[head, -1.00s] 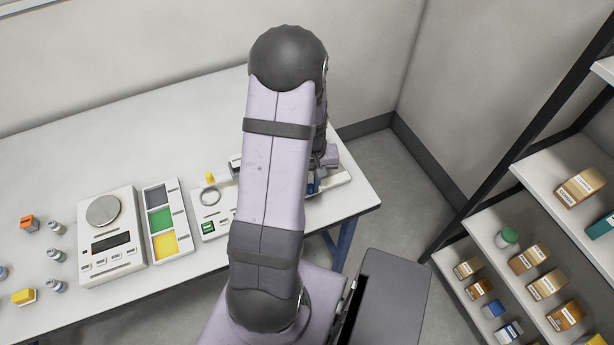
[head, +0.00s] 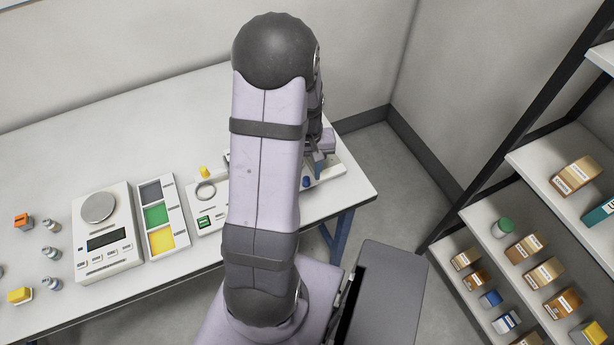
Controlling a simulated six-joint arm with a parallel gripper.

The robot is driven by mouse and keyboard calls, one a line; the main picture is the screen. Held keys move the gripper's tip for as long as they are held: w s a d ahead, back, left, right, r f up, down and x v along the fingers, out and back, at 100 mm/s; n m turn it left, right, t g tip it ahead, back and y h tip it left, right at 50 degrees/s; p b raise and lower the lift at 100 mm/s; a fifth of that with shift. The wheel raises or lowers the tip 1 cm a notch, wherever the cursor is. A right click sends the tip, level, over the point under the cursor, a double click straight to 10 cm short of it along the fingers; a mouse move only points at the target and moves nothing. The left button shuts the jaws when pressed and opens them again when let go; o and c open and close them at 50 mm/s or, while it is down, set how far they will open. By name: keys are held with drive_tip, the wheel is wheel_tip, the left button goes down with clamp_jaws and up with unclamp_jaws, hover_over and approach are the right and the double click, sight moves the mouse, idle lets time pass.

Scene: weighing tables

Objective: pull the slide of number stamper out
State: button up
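The number stamper seems to be the white device (head: 330,172) at the right end of the table, mostly hidden behind my arm. A small blue part (head: 306,182) shows on it, just right of my arm. My gripper (head: 320,170) is over this device, a little above and right of the blue part. My arm covers much of the gripper. Its fingers are too small and too hidden to tell whether they are open, shut or touching anything.
A white scale (head: 108,262) and a tray with grey, green and yellow compartments (head: 182,243) stand left of my arm. A white device with a ring (head: 205,222) is beside the tray. Small bottles and boxes lie far left. A shelf (head: 480,212) stands right. The back table is clear.

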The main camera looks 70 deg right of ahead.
drive_tip(key=shift+r+b, duration=0.35)
drive_tip(key=shift+r, duration=1.8)
drive_tip(key=shift+m, duration=0.4)
drive_tip(key=s+a+f+m+y, duration=0.1)
drive_tip(key=a+f+m+y, duration=0.1)
drive_tip(key=a, duration=0.6)
drive_tip(key=w+a+r+n, duration=0.2)
drive_tip(key=w+a+n, duration=0.3)
drive_tip(key=a, duration=0.4)
drive_tip(key=w+a+r+n+h, duration=0.1)
drive_tip(key=w+a+n, duration=0.4)
drive_tip(key=a, duration=0.4)
drive_tip(key=w+a+r+n+h, duration=0.1)
drive_tip(key=w+a+n, duration=0.4)
drive_tip(key=a, duration=0.5)
drive_tip(key=shift+w+r, duration=0.6)
drive_tip(key=shift+r, duration=0.2)
